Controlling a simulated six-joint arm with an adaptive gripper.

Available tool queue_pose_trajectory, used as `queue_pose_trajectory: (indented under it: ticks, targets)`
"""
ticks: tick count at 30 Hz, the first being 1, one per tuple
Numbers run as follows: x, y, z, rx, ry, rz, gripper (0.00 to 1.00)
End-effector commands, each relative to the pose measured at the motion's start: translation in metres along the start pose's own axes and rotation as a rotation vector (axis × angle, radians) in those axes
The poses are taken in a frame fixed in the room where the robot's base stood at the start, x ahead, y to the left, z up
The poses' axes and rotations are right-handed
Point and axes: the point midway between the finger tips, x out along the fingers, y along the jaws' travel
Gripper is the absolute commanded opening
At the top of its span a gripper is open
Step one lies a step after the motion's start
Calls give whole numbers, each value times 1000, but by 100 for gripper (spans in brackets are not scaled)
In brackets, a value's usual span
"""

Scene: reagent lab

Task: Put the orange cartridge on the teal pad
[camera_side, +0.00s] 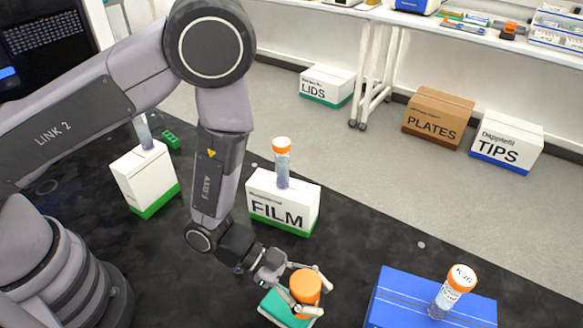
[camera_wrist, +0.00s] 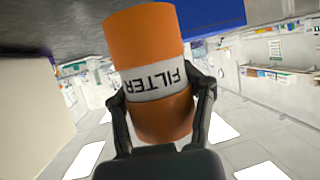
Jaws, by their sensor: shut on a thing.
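The orange cartridge (camera_side: 306,284) is upright between the fingers of my gripper (camera_side: 311,289) in the side view. In the wrist view the orange cartridge (camera_wrist: 148,52) has a white band reading FILTER, and both fingers of my gripper (camera_wrist: 160,98) are closed around it. The teal pad (camera_side: 276,307) lies on the dark table at the bottom of the side view, under and just left of the cartridge. The cartridge and fingers cover part of the pad. I cannot tell whether the cartridge touches the pad.
A white FILM box (camera_side: 285,210) with an orange-capped tube (camera_side: 282,165) on it stands behind my gripper. A blue box (camera_side: 400,300) with a tube (camera_side: 452,291) is to the right. Another white box (camera_side: 143,180) stands left. Dark table is clear between the FILM and blue boxes.

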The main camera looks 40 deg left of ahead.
Motion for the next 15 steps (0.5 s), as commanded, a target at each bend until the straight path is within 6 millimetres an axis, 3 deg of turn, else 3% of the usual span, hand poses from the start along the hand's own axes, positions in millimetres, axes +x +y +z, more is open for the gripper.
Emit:
queue_pose_trajectory:
  ticks: [7,15]
  targets:
    - [13,0,31,-1,-1,0,8]
    - [15,0,33,0,1,-1,8]
